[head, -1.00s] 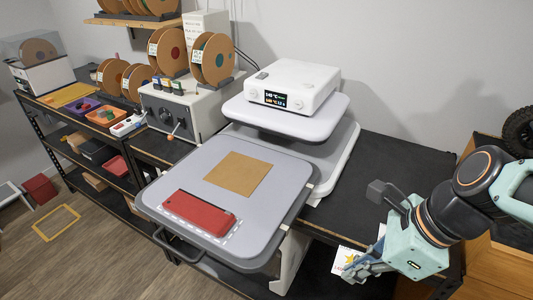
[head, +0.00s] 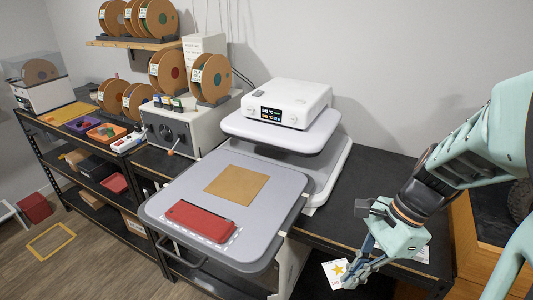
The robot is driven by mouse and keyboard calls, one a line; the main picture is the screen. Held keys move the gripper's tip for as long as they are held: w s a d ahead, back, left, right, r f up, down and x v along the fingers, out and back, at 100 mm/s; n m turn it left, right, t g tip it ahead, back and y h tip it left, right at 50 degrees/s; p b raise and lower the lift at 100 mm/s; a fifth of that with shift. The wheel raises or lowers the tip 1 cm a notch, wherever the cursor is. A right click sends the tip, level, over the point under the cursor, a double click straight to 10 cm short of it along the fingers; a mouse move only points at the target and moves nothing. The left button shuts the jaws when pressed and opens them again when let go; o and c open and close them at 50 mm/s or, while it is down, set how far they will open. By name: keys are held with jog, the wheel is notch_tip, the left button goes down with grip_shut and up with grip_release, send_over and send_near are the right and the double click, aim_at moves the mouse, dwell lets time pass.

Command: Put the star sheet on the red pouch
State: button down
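The star sheet (head: 333,272) is a small white sheet with a yellow star. It shows at the fingertips of my gripper (head: 350,276), at the lower right of the head view, in front of the black bench edge. My gripper appears shut on the sheet, though the fingers partly cover it. The red pouch (head: 201,221) lies flat on the grey lower plate (head: 167,190) of the heat press, inside a white dashed outline. My gripper is to the right of the pouch and apart from it.
A brown square sheet (head: 237,185) lies behind the pouch on the plate. The press's upper plate with its white control box (head: 288,103) is swung back, leaving the pouch uncovered above. Filament spools stand behind.

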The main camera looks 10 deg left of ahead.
jog(key=w+d+f+n+g+h, duration=0.1)
jog(key=w+f+n, duration=0.1)
jog(key=w+n, duration=0.2)
jog(key=w+f+n+g+h, duration=0.1)
jog(key=w+f+n, duration=0.2)
jog(key=w+n, duration=0.1)
jog(key=w+d+f+n+h, duration=0.1)
jog(key=w+f+n+h, duration=0.1)
jog(key=w+f+n, duration=0.1)
jog(key=shift+w+d+f+n+g, duration=0.1)
jog(key=shift+w+d+n+g, duration=0.15)
jog(key=shift+n, duration=0.4)
jog(key=shift+w+d+f+n+g, duration=0.15)
jog(key=shift+w+n, duration=0.15)
jog(key=shift+n, duration=0.35)
jog(key=shift+a, duration=0.15)
